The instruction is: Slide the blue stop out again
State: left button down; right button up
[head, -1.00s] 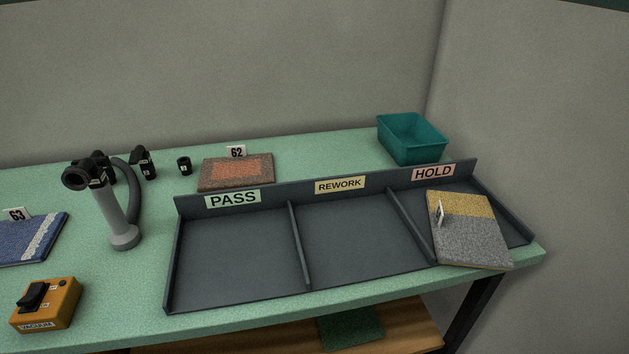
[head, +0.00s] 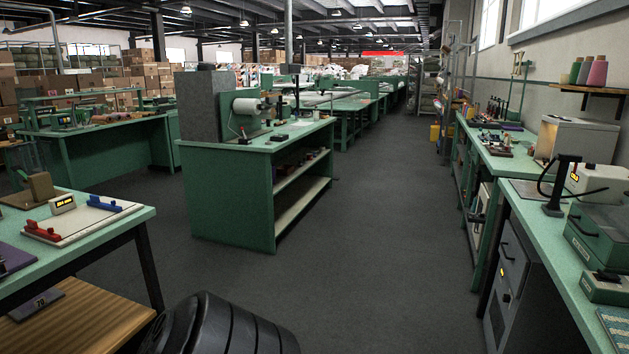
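A blue stop (head: 108,204) sits on a white board (head: 82,222) on the green-topped table at the left. A red stop (head: 42,231) sits on the same board, nearer its left front edge. The blue stop is at the board's far right part, apart from the red one. Whether it is at the end of its travel I cannot tell at this distance. Neither of my grippers is in view.
A small display box (head: 62,205) and a brown block (head: 40,187) stand behind the board. A green workbench (head: 235,150) stands mid-view. Another bench (head: 545,205) lines the right wall. The grey floor (head: 370,240) between them is clear. A black ribbed object (head: 225,325) is at the bottom.

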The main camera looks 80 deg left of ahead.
aim_at(94, 200)
jog(key=u, duration=3.75)
